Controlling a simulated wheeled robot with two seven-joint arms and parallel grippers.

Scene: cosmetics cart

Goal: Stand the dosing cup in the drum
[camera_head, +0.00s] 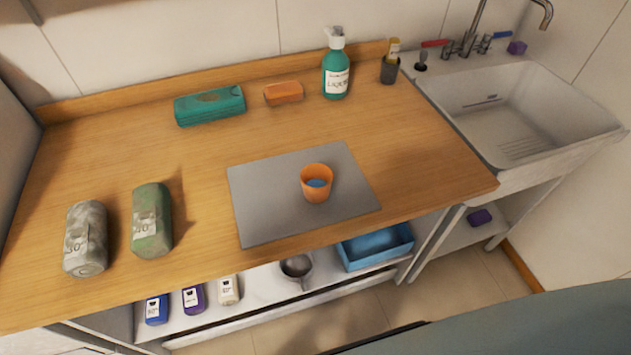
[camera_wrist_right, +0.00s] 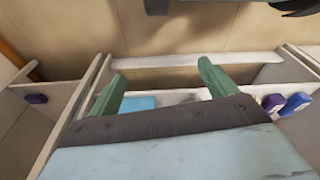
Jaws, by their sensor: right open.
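A small orange cup (camera_head: 316,184) with blue contents, which looks like the dosing cup, stands upright on a grey mat (camera_head: 265,222) on the wooden counter. I cannot make out a drum in either view. My right gripper (camera_wrist_right: 161,70) shows in the right wrist view, with its two green fingers wide apart and nothing between them. It faces the lower shelf area and is away from the cup. My left gripper is not in view.
A teal case (camera_head: 210,106), orange block (camera_head: 284,93) and green pump bottle (camera_head: 336,72) stand at the back. A sink (camera_head: 510,105) is right. Below are a blue tray (camera_head: 375,247), metal pot (camera_head: 297,268) and small bottles.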

